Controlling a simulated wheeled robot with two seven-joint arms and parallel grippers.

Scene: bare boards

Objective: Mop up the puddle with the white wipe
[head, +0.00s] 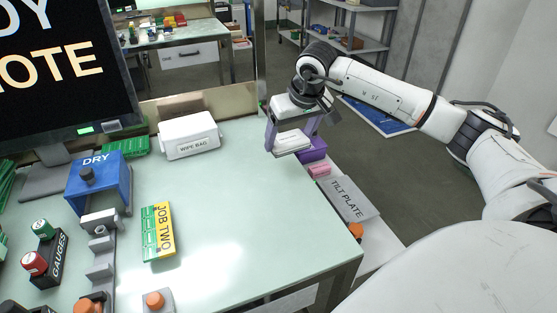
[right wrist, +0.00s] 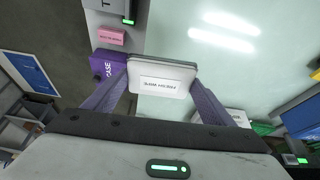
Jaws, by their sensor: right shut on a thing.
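My right gripper (head: 290,148) is shut on a white block-like wipe (head: 291,139) above the table's far right edge. In the right wrist view the wipe (right wrist: 160,82) sits between my two purple fingers, with an upside-down label too small to read surely. A white box marked WIPE BAG (head: 190,135) stands at the back of the table, left of the gripper. No clear puddle outline shows; bright glossy patches on the pale green tabletop (head: 250,200) look like light reflections, and I cannot tell whether any is liquid. My left gripper is not in view.
A blue DRY box (head: 98,182), a JOB TWO board (head: 158,231), a GAUGES block (head: 45,258) and a monitor (head: 60,70) take up the left. A TILT PLATE (head: 345,199) and a purple case (right wrist: 108,65) lie off the right edge. The table's middle is clear.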

